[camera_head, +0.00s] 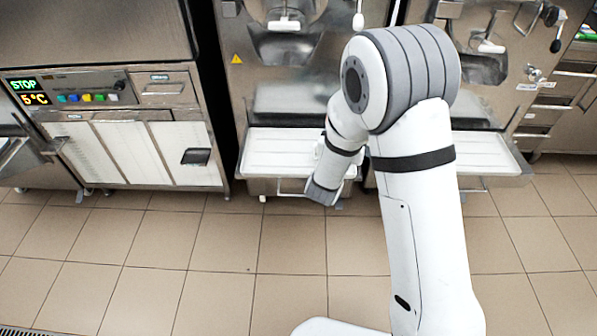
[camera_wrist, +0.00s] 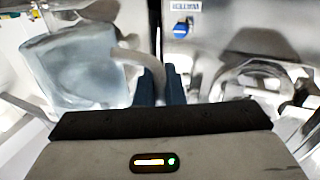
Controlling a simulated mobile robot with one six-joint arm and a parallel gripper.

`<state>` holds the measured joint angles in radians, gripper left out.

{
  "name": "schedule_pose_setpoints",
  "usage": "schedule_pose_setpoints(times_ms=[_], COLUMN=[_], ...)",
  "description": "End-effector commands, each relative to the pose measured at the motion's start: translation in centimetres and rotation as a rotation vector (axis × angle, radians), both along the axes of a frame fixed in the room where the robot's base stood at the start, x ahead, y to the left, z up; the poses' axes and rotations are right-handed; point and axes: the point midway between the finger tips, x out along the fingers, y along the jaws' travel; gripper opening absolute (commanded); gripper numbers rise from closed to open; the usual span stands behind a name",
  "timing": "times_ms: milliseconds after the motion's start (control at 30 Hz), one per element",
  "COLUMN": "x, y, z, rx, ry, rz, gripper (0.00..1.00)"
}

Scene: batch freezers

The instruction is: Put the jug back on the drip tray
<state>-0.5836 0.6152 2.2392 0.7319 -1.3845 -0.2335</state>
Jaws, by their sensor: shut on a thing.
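The jug (camera_wrist: 80,70) is a pale, translucent bluish vessel on the left of the wrist view, with a light curved handle (camera_wrist: 128,60). My gripper (camera_wrist: 161,72) has its two dark blue fingers shut on that handle. The jug looks tilted in this view. In the head view my arm hides the gripper and the jug. White drip trays stick out from the freezer fronts there: one on the left (camera_head: 272,152) and one on the right (camera_head: 490,155). My wrist is in front of the left tray's right end. Whether the jug touches a tray cannot be told.
Steel batch freezers stand behind the trays, with a spout area (camera_head: 285,45) above the left one. A cabinet with a lit display (camera_head: 28,92) stands at the left. The tiled floor (camera_head: 150,255) in front is clear. A freezer front with a blue knob (camera_wrist: 181,29) is close in the wrist view.

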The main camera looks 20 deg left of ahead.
Motion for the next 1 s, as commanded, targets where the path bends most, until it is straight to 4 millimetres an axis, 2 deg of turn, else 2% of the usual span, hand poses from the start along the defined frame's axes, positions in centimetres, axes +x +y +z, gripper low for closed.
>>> schedule_pose_setpoints(times_ms=[33,100,300,500,667,767,867,1000], x=[-0.4,-1.0,-3.4,-6.0,-7.2,-7.0,-5.4,-1.7], y=[2.2,4.7,11.6,16.8,18.9,19.4,19.8,20.6], z=[-3.0,-4.8,-10.0,-13.7,-14.8,-15.0,-15.0,-15.1], rx=[0.003,0.004,0.013,0.020,0.025,0.026,0.027,0.027], ry=[-0.001,0.000,0.008,0.019,0.025,0.027,0.027,0.027], rz=[0.022,0.042,0.102,0.149,0.169,0.171,0.169,0.167], gripper=[0.00,0.00,0.00,0.00,0.00,0.00,0.00,0.00])
